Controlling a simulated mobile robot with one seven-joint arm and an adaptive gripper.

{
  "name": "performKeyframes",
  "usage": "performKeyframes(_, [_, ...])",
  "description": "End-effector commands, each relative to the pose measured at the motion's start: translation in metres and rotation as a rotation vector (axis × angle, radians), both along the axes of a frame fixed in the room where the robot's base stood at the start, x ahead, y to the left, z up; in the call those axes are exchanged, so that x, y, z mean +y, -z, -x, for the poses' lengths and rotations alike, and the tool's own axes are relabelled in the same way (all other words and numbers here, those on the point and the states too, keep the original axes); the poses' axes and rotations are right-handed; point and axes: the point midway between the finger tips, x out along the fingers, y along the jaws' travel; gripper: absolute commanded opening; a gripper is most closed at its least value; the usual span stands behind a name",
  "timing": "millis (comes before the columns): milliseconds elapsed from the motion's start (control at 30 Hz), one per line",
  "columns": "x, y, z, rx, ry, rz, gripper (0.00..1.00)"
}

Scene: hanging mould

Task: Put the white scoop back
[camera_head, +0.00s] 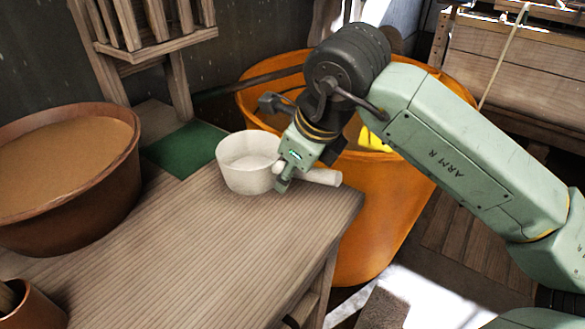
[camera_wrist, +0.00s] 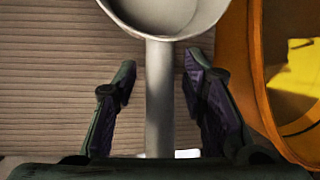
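The white scoop (camera_head: 243,165) stands upright on the wooden table (camera_head: 190,245), near its right edge, with its handle (camera_head: 322,177) pointing right past the edge. My gripper (camera_head: 284,180) is at the handle, just right of the cup. In the wrist view, the handle (camera_wrist: 160,100) runs between the two fingers of my gripper (camera_wrist: 158,85), with a gap on each side. The fingers are open. The cup's rim (camera_wrist: 165,28) is at the top of that view, partly cut off, and the cup looks empty.
A green mat (camera_head: 184,149) lies left of the scoop. A brown tub (camera_head: 75,205) of tan material fills the table's left. A wooden rack (camera_head: 150,35) stands behind. An orange bin (camera_head: 375,230) with something yellow (camera_head: 372,140) inside stands beyond the right edge. The table's front middle is clear.

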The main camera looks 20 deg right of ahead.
Motion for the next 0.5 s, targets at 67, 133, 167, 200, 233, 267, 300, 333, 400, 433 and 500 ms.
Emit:
performKeyframes(67, [0.000, 0.000, 0.000, 0.000, 0.000, 0.000, 0.39])
performKeyframes(133, [0.000, 0.000, 0.000, 0.000, 0.000, 0.000, 0.39])
performKeyframes(167, [0.000, 0.000, 0.000, 0.000, 0.000, 0.000, 0.39])
performKeyframes(200, [0.000, -0.002, 0.000, 0.000, 0.000, 0.000, 0.39])
performKeyframes(233, [0.000, -0.003, 0.000, 0.000, 0.000, 0.000, 0.39])
performKeyframes(267, [0.000, -0.005, 0.000, 0.000, 0.000, 0.000, 0.39])
performKeyframes(300, [0.000, -0.008, 0.000, 0.000, 0.000, 0.000, 0.39])
performKeyframes(333, [-0.001, -0.009, 0.002, -0.001, 0.002, 0.001, 0.39])
performKeyframes(400, [-0.002, -0.019, 0.007, -0.001, 0.004, 0.003, 0.39])
performKeyframes(433, [-0.003, -0.025, 0.009, -0.003, 0.003, 0.003, 0.39])
performKeyframes(500, [-0.004, -0.039, 0.016, -0.002, 0.003, 0.002, 0.39])
